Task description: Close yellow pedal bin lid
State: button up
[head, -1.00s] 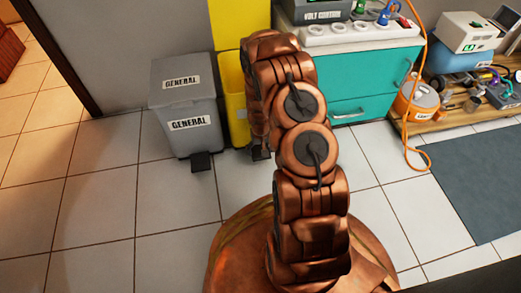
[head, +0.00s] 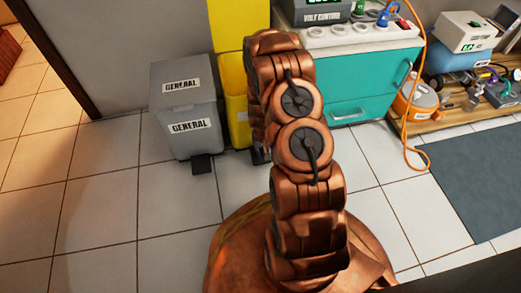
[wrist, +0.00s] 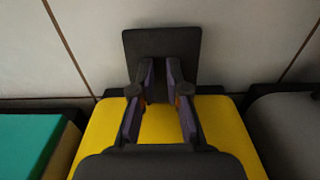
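The yellow pedal bin (head: 236,118) stands right of the grey bin, mostly hidden behind my arm in the head view. A yellow panel (head: 234,25) stands upright behind it and looks like its raised lid. In the wrist view a yellow surface of the bin (wrist: 103,135) fills the lower middle; I cannot tell which face it is. A dark pedal plate (wrist: 161,42) lies beyond it over the floor. My gripper (wrist: 161,70) points toward this pedal, its two purple-padded fingers apart with nothing between them. Contact cannot be told.
The grey bin (head: 186,107), labelled GENERAL, stands close on the left with its pedal (head: 201,164) in front. A teal cabinet (head: 375,85) stands on the right. An orange cable (head: 404,140) hangs to the floor. The tiled floor (head: 110,190) at front left is clear.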

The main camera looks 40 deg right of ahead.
jog(key=o, duration=1.5)
jog(key=shift+r, duration=0.1)
notch_tip(320, 180, up, 12)
jog(key=shift+s, duration=0.2)
dwell(0.6)
